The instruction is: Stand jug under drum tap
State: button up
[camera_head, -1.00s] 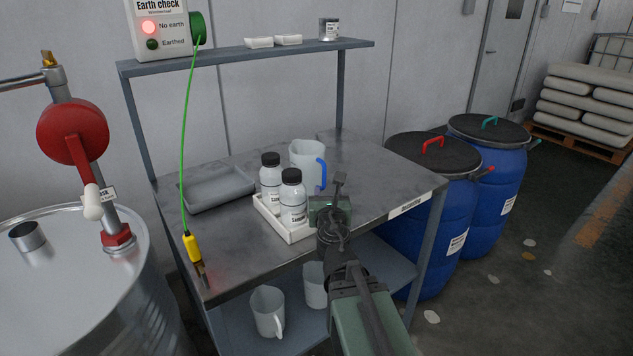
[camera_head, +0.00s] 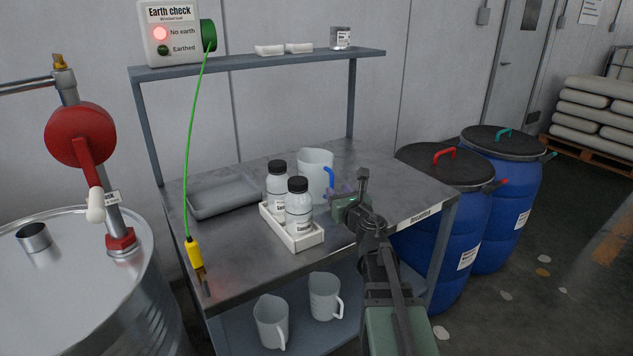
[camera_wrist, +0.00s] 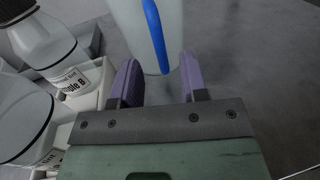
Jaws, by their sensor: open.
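A pale, translucent jug (camera_head: 313,172) with a blue handle stands upright on the metal bench, behind the sample bottles. My gripper (camera_head: 340,190) is at its right, near the handle. In the wrist view, my open gripper (camera_wrist: 158,82) has purple fingers apart on either side of the lower end of the blue handle (camera_wrist: 155,35). The jaws are not closed on it; contact with the jug body cannot be told. At the left, a steel drum (camera_head: 60,270) carries a red fitting (camera_head: 80,135) with a hanging lever. I see no clear spout opening on it.
A grey tray (camera_head: 222,197) lies behind. Two more jugs (camera_head: 270,322) stand on the lower shelf. A green cable with a yellow clamp (camera_head: 194,252) hangs at the bench's left. Blue drums (camera_head: 450,230) stand right.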

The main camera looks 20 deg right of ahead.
aim_at(332, 185)
jog(key=w, duration=0.5)
jog(key=shift+w+d, duration=0.1)
jog(key=shift+w, duration=0.1)
jog(key=shift+c, duration=0.4)
jog(key=shift+s, duration=0.1)
grip_shut()
